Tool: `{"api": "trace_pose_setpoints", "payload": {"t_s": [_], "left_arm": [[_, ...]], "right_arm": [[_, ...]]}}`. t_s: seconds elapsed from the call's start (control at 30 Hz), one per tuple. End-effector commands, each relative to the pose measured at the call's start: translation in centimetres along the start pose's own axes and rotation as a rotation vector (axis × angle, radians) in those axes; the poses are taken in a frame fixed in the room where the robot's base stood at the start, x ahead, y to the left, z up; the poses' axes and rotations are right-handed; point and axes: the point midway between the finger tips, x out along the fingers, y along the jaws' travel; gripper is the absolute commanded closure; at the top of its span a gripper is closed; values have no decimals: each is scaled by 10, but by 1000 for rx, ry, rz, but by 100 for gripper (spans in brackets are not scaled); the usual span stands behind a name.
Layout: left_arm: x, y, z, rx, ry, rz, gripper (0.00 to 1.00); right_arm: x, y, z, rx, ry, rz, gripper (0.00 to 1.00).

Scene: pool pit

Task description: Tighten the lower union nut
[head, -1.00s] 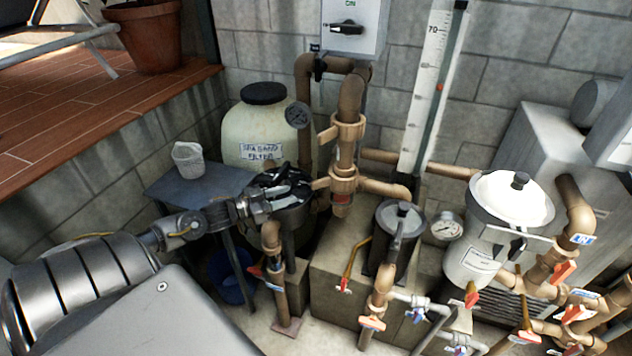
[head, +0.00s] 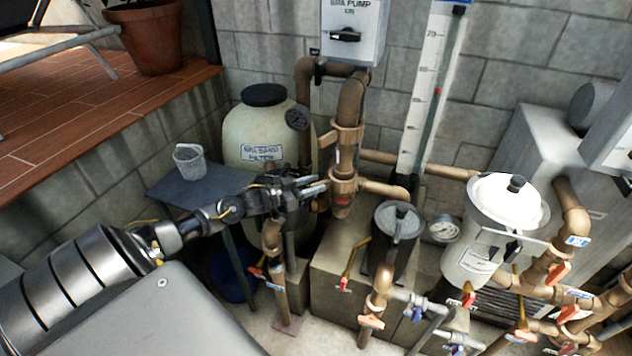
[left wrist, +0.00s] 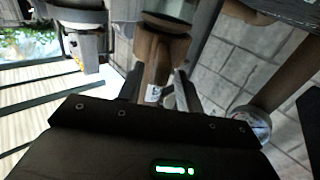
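The lower union nut (head: 343,179) is a brown ring on the vertical brown pipe, below a matching upper union nut (head: 347,134). My left gripper (head: 322,188) reaches in from the left, its fingertips close beside the lower nut. I cannot tell whether they touch it. In the left wrist view, the left gripper's fingers (left wrist: 160,92) are apart, with brown pipework (left wrist: 158,60) bearing a small white label ahead and between them. No firm hold shows. My right gripper is in neither view.
A cream sand filter (head: 255,140) stands behind my left arm. A switch box (head: 352,30) hangs above the pipe. A dark canister (head: 397,235), a white-lidded strainer (head: 500,210) and valved pipes crowd the right.

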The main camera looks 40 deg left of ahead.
Motion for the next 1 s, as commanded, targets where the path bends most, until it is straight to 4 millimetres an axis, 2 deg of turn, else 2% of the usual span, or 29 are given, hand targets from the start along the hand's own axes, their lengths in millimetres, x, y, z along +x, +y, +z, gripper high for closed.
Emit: {"api": "trace_pose_setpoints", "payload": {"t_s": [0.17, 0.43, 0.7, 1.0], "left_arm": [[10, 0, -1, 0, 1, 0, 65], [11, 0, 0, 1, 0, 0, 65], [11, 0, 0, 1, 0, 0, 100], [11, 0, 0, 1, 0, -1, 100]], "right_arm": [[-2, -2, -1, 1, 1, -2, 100], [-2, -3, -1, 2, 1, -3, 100], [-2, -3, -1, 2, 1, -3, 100], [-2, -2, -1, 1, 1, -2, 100]]}}
